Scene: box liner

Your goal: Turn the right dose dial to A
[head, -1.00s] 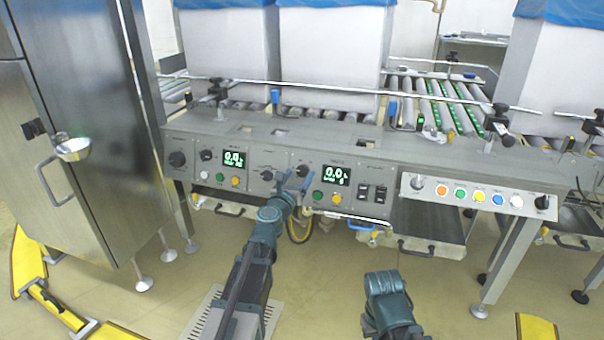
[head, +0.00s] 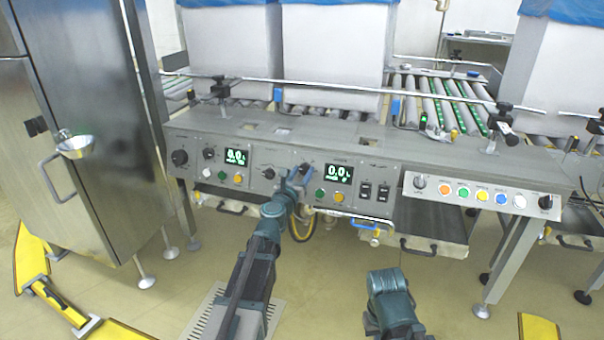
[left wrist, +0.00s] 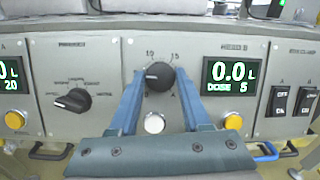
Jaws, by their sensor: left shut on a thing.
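The right dose dial (left wrist: 158,76) is a round black knob on the grey panel, with 10 and 15 printed above it and an A at its lower right. A pale mark on the knob seems to point left. My left gripper (left wrist: 158,88) has its blue fingers on both sides of the knob and is shut on it. In the head view my left gripper (head: 299,177) covers most of the dial. The display (left wrist: 230,75) beside it reads 0.0 L, with a dose line that looks like 5. Of my right arm only a teal link shows.
A black selector knob (left wrist: 73,101) sits left of the dial. A white button (left wrist: 154,123) is just below the dial and a yellow button (left wrist: 233,121) below the display. Black rocker switches (left wrist: 277,101) are at the right. A steel cabinet (head: 85,120) stands at the left.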

